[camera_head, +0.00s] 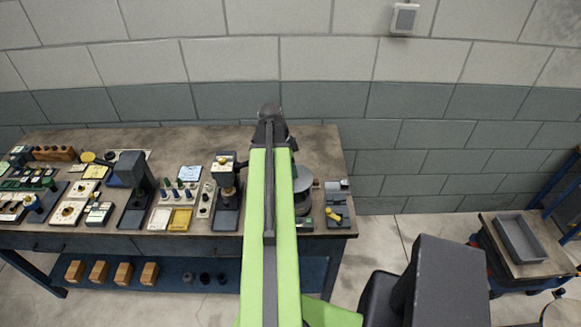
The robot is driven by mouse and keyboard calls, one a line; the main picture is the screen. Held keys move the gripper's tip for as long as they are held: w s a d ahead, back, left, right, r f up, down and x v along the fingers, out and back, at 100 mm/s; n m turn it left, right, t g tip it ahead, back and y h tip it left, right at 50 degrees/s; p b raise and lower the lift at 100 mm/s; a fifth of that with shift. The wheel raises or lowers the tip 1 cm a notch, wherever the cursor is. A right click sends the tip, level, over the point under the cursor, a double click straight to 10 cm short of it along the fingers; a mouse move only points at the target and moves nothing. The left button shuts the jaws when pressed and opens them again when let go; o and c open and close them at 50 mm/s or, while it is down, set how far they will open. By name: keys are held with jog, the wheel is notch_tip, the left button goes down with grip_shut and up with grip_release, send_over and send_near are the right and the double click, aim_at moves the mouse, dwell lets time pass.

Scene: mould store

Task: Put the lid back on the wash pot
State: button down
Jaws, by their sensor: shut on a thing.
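My gripper (269,118) is at the far end of my green arm, above the back part of the workbench in this view. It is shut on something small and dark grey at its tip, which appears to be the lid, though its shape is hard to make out. A grey round vessel, likely the wash pot (303,184), stands on the bench just right of my arm. My arm hides its left side, and I cannot tell whether its top is open. The gripper shows above and left of it in the picture, apart from it.
The workbench (328,150) carries several trays, blocks and small presses left of my arm. A grey stand with a yellow part (337,212) is at its right end. The bench's back right is bare. A cart with a grey tray (521,240) stands at the right.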

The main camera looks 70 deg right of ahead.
jog(key=shift+f+b, duration=2.75)
jog(key=shift+f, duration=0.25)
jog(key=shift+f, duration=0.15)
jog(key=c, duration=1.1)
grip_release()
jog(key=shift+o, duration=0.2)
jog(key=o, duration=0.4)
jog(key=shift+o, duration=0.2)
jog(key=shift+s, duration=0.1)
